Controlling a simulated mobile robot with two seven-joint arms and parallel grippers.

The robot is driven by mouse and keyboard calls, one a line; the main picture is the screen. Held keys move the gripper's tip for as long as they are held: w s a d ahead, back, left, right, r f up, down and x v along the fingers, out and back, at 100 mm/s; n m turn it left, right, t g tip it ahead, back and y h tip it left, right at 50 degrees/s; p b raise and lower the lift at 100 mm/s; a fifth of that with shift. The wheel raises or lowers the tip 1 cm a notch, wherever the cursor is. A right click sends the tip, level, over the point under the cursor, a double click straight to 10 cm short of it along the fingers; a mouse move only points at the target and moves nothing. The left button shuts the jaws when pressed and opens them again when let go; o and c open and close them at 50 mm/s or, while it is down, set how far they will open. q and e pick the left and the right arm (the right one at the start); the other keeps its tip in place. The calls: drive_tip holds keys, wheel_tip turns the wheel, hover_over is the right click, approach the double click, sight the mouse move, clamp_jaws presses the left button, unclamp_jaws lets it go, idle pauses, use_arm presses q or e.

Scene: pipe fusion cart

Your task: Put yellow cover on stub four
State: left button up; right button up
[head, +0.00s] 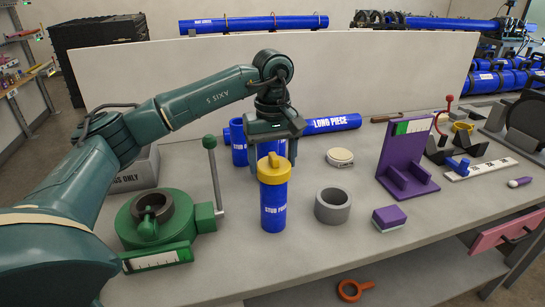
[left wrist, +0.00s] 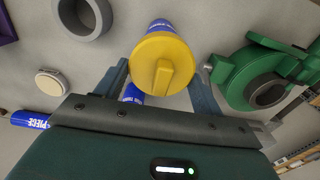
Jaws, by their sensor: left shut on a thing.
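Stub four (head: 273,210) is a blue upright cylinder with white lettering, standing on the grey bench. The yellow cover (head: 273,170), a round cap with a raised grip bar, is at its top end; I see no clear gap between them. My left gripper (head: 277,155) reaches in from behind and above, its fingers at the cover's sides. In the left wrist view the cover (left wrist: 163,65) lies between the two fingers (left wrist: 160,80), which are shut on it. Stub four (left wrist: 160,25) shows partly past the cover. The cover's underside is hidden. My right gripper is not in view.
A green clamp (head: 155,215) with an upright lever stands left, a grey ring (head: 333,206) right. A purple stand (head: 407,160), purple-grey block (head: 389,218) and round tin (head: 340,157) are further right. Blue pipes, including the long piece (head: 330,123), lie behind.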

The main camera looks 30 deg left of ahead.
use_arm(q)
drive_tip(key=shift+f, duration=0.4)
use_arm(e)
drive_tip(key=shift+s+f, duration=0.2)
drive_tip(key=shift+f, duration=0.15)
use_arm(q)
drive_tip(key=shift+f, duration=0.1)
drive_tip(key=shift+f+b, duration=0.9)
drive_tip(key=shift+f, duration=0.05)
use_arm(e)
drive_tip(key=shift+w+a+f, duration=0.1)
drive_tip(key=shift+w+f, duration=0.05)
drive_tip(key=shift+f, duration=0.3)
use_arm(q)
drive_tip(key=o, duration=1)
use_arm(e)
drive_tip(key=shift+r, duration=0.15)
use_arm(q)
wheel_tip(320, 180, up, 12)
drive_tip(key=shift+r+p, duration=0.1)
drive_tip(key=shift+p, duration=0.3)
drive_tip(key=shift+r, duration=0.55)
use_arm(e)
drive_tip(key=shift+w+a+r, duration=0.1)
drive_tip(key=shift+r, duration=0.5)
